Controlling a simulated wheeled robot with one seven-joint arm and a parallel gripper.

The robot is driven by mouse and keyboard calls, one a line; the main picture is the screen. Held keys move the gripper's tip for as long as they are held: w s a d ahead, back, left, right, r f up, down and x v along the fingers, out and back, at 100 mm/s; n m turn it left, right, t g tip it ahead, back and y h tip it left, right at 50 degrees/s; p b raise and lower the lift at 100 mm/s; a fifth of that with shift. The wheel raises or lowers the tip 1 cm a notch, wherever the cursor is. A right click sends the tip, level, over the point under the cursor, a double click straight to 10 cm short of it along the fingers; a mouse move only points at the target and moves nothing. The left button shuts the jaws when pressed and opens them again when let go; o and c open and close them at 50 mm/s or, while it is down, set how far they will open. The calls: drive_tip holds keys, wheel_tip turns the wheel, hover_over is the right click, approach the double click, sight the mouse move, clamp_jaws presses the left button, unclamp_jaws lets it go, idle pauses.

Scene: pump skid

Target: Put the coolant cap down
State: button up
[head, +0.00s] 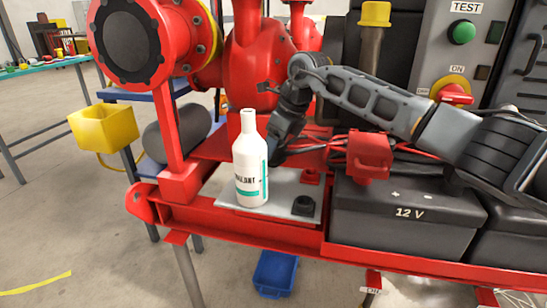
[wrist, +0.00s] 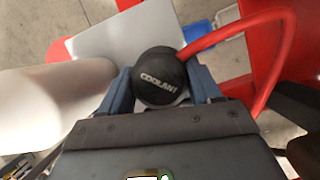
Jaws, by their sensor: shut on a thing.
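The black coolant cap (wrist: 160,76), lettered COOLANT, sits between the two blue-grey fingers of my gripper (wrist: 158,88) in the wrist view. My gripper is shut on it. The bottle stands upright, uncapped, on a grey plate (head: 226,201). In the wrist view the bottle (wrist: 45,110) is close on the left and the plate (wrist: 115,40) lies beyond the cap.
A small black fitting (head: 304,206) occupies the plate's front right corner. A red hose (wrist: 235,32) curves close by the right finger. A black 12 V battery (head: 395,215) with a red terminal cover (head: 369,156) stands right of the plate. A blue bin (head: 275,273) is below.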

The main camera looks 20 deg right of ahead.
drive_tip(key=shift+f, duration=1.35)
drive_tip(key=shift+f, duration=0.1)
drive_tip(key=o, duration=1.2)
drive_tip(key=p+v, duration=0.1)
drive_tip(key=v, duration=1.1)
drive_tip(key=shift+a+p, duration=0.1)
drive_tip(key=shift+p, duration=0.25)
